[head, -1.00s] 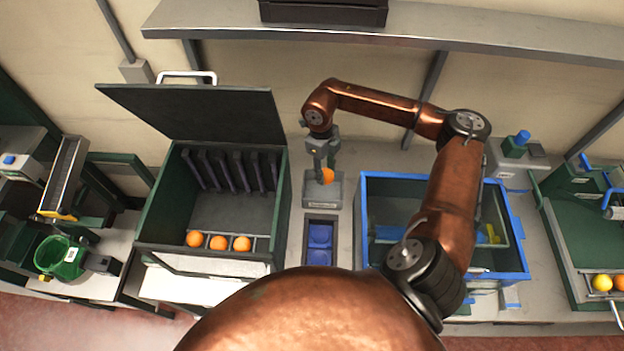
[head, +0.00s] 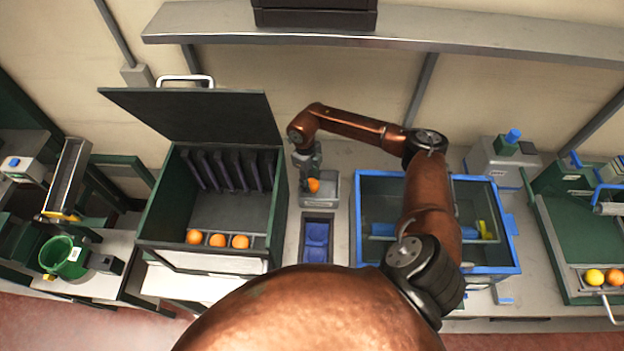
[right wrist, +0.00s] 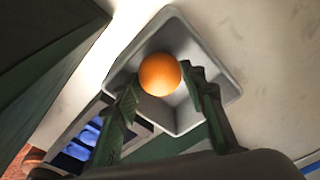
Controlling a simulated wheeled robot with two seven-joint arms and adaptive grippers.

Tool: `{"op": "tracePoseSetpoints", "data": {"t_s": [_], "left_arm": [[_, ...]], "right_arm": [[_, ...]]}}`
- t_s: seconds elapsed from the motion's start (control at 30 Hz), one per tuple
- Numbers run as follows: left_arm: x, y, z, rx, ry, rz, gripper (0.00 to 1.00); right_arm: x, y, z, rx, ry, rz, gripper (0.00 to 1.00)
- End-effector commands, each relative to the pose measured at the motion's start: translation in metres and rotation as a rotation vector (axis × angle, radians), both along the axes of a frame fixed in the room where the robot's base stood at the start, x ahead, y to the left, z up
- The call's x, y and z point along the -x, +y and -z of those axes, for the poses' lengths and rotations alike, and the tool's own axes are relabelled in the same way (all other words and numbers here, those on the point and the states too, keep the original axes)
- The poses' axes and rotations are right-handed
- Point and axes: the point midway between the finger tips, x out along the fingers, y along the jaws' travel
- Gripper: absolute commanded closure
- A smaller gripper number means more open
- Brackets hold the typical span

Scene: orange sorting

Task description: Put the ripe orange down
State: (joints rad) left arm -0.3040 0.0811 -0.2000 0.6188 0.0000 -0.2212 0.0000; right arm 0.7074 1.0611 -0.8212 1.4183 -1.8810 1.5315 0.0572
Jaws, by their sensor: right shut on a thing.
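The ripe orange (head: 313,185) is between the fingers of my right gripper (head: 311,181), which is shut on it. They are over the small grey tray (head: 331,187) on the bench. In the right wrist view the orange (right wrist: 160,74) shows between the two dark green fingertips (right wrist: 160,86), with the open grey tray (right wrist: 217,77) around and behind it. I see no other fruit in the visible part of the tray. I cannot tell whether the orange touches the tray floor. My left gripper is not in view.
Left of the tray stands a dark green box (head: 270,215) with a raised lid (head: 200,115) and three oranges (head: 218,240) along its front. A blue-lined dark tray (head: 317,217) lies in front. A blue-rimmed bin (head: 437,271) stands right, under my arm.

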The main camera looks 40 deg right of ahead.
Motion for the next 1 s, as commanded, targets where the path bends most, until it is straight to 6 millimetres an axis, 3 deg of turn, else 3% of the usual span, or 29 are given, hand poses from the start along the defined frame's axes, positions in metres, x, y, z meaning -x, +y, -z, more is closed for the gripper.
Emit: {"op": "tracePoseSetpoints", "data": {"t_s": [0.2,0.67,0.7,1.0], "left_arm": [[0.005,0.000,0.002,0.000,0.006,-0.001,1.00],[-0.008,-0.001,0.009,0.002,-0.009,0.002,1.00],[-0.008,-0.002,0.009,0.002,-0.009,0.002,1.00],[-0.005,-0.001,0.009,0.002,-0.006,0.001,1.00]], "right_arm": [[0.000,0.000,0.001,0.000,-0.001,0.000,0.87],[0.000,0.001,0.012,0.000,0.000,-0.001,0.87],[0.000,0.000,0.012,0.000,0.000,-0.001,0.61],[0.000,0.000,0.012,0.000,0.000,0.000,0.44]]}}
